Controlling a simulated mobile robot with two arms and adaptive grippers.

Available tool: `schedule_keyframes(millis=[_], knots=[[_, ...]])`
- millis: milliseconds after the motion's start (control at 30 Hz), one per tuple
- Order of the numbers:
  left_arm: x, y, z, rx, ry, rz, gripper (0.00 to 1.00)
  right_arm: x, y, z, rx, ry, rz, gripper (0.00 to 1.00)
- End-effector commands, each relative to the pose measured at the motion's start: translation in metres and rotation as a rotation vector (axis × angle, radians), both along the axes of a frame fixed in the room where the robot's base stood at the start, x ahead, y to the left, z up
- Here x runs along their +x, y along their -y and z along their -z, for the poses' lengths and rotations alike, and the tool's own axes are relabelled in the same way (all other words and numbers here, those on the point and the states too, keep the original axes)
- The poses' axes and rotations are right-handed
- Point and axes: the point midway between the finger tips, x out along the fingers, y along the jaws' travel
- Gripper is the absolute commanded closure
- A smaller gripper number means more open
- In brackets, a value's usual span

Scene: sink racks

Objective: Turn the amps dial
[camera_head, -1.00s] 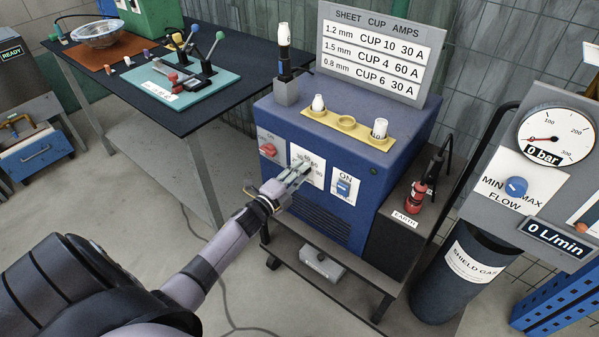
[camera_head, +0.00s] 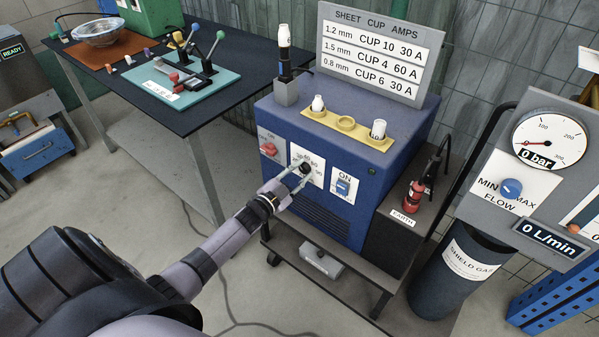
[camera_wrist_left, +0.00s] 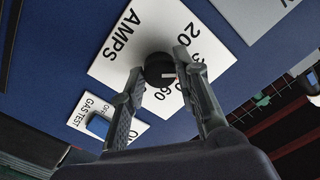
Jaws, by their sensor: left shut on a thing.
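The amps dial (camera_head: 306,168) is a round black knob on a white scale plate on the front of the blue welding machine (camera_head: 345,215). In the left wrist view the dial (camera_wrist_left: 159,68) sits on the plate marked AMPS (camera_wrist_left: 120,38). A pale mark on it lies on the side towards the 60. My left gripper (camera_head: 298,174) reaches the dial from the lower left. In the wrist view its two fingers (camera_wrist_left: 160,64) stand on either side of the dial, shut on it. The fingers hide part of the scale. My right gripper is not in view.
A red knob (camera_head: 268,149) is left of the dial and a blue switch (camera_head: 343,187) right of it. White cups (camera_head: 378,129) stand in a yellow holder on top. A SHEET CUP AMPS board (camera_head: 380,52) stands behind. A gas gauge panel is at right.

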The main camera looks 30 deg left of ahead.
Motion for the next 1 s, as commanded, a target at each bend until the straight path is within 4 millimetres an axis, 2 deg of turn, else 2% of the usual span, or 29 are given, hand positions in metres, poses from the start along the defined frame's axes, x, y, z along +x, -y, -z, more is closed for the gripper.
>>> schedule_keyframes(millis=[667,700,1000], knots=[[-0.0004,-0.0003,0.001,-0.062,-0.007,0.0,0.99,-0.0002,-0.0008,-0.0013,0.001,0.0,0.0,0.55],[-0.0004,-0.0003,0.001,-0.062,-0.007,0.0,0.7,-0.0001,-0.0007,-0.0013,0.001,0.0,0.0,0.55],[-0.0002,-0.0002,0.0005,-0.062,-0.006,-0.001,0.51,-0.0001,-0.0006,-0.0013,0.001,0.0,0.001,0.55]])
